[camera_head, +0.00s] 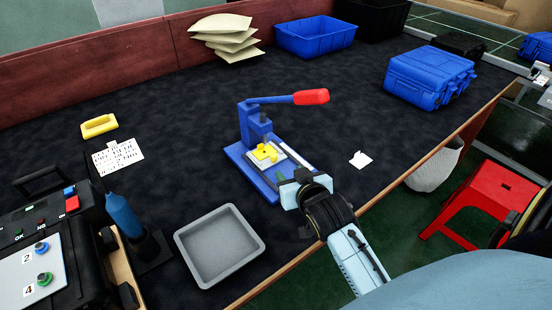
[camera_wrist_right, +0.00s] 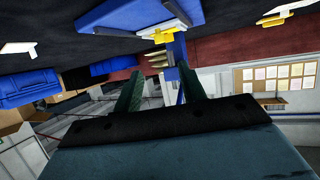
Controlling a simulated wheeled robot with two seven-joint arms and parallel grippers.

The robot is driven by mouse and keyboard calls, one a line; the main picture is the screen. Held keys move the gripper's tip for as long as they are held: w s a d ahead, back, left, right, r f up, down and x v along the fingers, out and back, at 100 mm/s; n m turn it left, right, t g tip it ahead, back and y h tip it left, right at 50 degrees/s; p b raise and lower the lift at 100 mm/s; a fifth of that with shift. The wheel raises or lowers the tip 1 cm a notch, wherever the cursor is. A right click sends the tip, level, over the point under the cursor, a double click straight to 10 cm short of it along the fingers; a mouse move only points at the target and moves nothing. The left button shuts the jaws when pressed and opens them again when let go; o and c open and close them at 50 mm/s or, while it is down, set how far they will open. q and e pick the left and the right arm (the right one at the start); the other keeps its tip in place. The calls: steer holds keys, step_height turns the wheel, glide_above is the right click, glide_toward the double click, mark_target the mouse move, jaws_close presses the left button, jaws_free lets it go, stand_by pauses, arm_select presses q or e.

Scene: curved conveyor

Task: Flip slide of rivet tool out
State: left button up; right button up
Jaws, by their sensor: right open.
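The rivet tool is a blue press (camera_head: 248,125) with a lever ending in a red handle (camera_head: 312,97), standing on a blue base (camera_head: 240,160) mid-table. Its slide (camera_head: 290,153) is a pale plate on the base, with a yellow piece (camera_head: 264,153) on it. My right gripper (camera_head: 286,180) is at the near right end of the base, just by the slide's near end. The right wrist view, which looks upside down, shows its two fingers (camera_wrist_right: 161,88) apart and empty, with the base (camera_wrist_right: 125,12) and yellow piece (camera_wrist_right: 165,35) beyond them. Contact cannot be told. My left gripper is not in view.
A grey tray (camera_head: 178,245) lies left of my right arm. A control box (camera_head: 35,262) and a blue-handled tool (camera_head: 122,215) stand at the left. Blue bins (camera_head: 315,50), blue cases (camera_head: 425,88) and bags (camera_head: 222,23) are at the back. The table right of the tool is mostly clear.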

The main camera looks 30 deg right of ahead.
mark_target(274, 157)
steer(key=x, duration=0.3)
steer(key=shift+s+b, duration=0.1)
steer(key=shift+b, duration=0.25)
steer(key=b+x, duration=0.2)
steer(key=x, duration=0.6)
steer(key=shift+w+f, duration=0.25)
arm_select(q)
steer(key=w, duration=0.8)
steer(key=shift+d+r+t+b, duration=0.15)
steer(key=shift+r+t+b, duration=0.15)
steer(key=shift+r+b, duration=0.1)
arm_select(e)
steer(key=shift+w+d+f, duration=0.2)
steer(key=shift+w, duration=0.5)
jaws_close()
